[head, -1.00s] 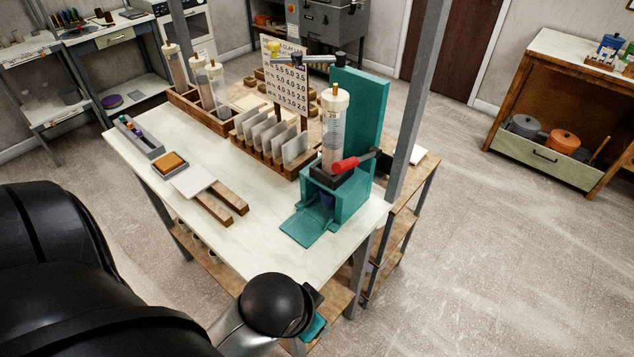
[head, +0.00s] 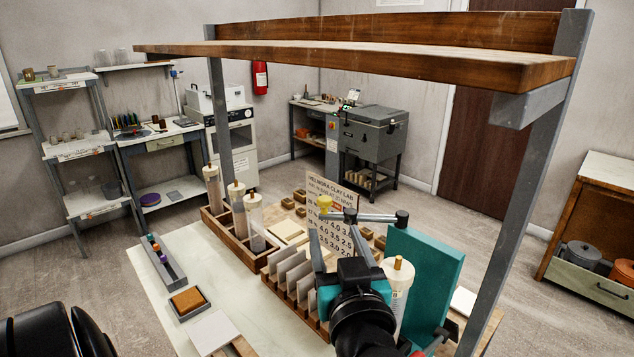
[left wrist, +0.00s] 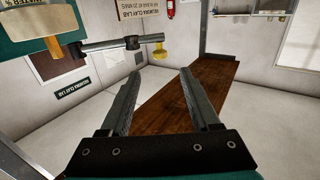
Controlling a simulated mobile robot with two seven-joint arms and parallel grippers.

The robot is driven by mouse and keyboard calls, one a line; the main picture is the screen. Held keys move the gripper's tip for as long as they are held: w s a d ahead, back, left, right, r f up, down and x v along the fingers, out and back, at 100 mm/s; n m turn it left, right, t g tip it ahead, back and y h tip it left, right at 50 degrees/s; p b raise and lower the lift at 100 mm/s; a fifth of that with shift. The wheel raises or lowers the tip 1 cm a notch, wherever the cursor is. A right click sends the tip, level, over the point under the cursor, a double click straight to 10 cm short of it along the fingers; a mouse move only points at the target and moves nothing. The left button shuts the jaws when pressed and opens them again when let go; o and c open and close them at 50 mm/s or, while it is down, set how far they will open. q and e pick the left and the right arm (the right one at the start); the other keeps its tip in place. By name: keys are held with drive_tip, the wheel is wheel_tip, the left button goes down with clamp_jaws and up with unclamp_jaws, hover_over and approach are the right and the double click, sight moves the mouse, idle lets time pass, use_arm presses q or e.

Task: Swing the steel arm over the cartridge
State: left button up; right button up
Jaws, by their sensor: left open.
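The steel arm (head: 375,217) is a grey bar at the top of the teal press (head: 432,262), pointing left and ending in a yellow knob (head: 324,202). The cartridge (head: 399,290), cream-capped with a brown peg, stands in the press; the bar points away to its left. My left gripper (head: 338,226) is open and empty, raised in front of the press, its fingers near the bar. The left wrist view, upside down, shows the yellow knob (left wrist: 160,52) just beyond the gap between the fingertips (left wrist: 161,73). My gripper hides the lower cartridge. My right gripper is not in view.
A wooden shelf (head: 400,62) on grey posts spans above the bench. A sign (head: 335,195) stands behind the bar. A rack of pale tiles (head: 290,275) and a wooden tray (head: 212,222) with clear tubes stand left of the press. A red handle (head: 418,353) shows low at the press.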

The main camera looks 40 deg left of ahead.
sight(323, 197)
use_arm(q)
drive_tip(key=p+x, duration=0.4)
drive_tip(key=x, duration=0.9)
drive_tip(key=shift+w+a+r, duration=0.2)
drive_tip(key=shift+w+a+p, duration=0.3)
drive_tip(key=shift+a, duration=0.1)
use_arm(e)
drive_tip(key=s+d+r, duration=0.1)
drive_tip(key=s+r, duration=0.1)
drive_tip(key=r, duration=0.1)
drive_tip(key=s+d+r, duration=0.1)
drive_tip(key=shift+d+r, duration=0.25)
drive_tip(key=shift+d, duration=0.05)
use_arm(q)
drive_tip(key=shift+c, duration=0.2)
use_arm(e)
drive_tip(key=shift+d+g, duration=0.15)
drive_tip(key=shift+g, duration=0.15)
use_arm(q)
drive_tip(key=shift+c, duration=0.9)
drive_tip(key=shift+f, duration=0.1)
clamp_jaws()
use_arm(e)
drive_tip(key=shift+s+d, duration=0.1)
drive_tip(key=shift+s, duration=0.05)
